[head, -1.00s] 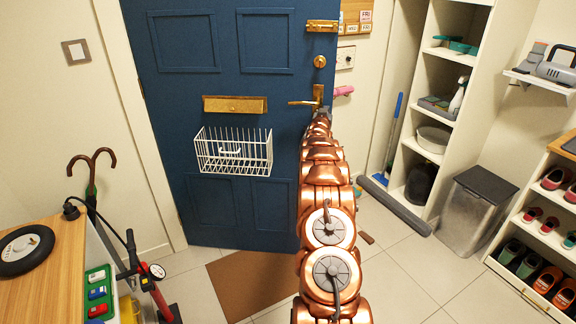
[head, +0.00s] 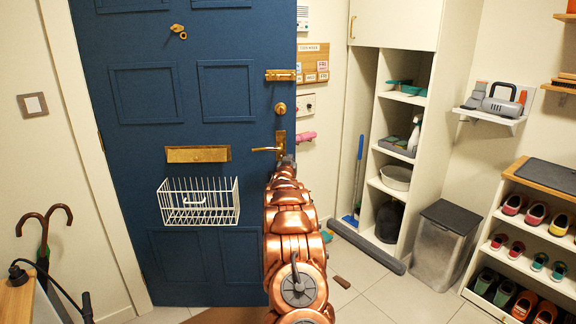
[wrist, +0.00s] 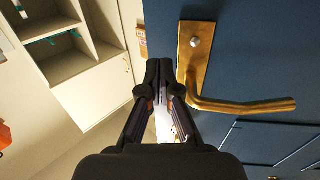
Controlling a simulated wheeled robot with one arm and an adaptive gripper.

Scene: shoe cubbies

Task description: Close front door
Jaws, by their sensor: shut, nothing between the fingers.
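The blue front door (head: 160,100) stands ajar in the head view, hinged on its left, with its free edge on the right. Its brass lever handle (head: 268,149) is near that edge. In the wrist view the handle (wrist: 240,104) is right of my gripper (wrist: 159,62), with the blue door (wrist: 280,50) behind it. My gripper (head: 284,160) is shut and empty, fingertips beside the door's free edge, apart from the lever. I cannot tell whether the fingertips touch the edge. My arm hides part of the door's lower right.
A white wire basket (head: 200,203) hangs on the door. To the right are a tall cubby unit (head: 408,110), a grey bin (head: 444,245) and a shoe rack (head: 500,225). A dark grey roll (head: 366,248) lies on the floor. Umbrellas (head: 45,235) stand at the lower left.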

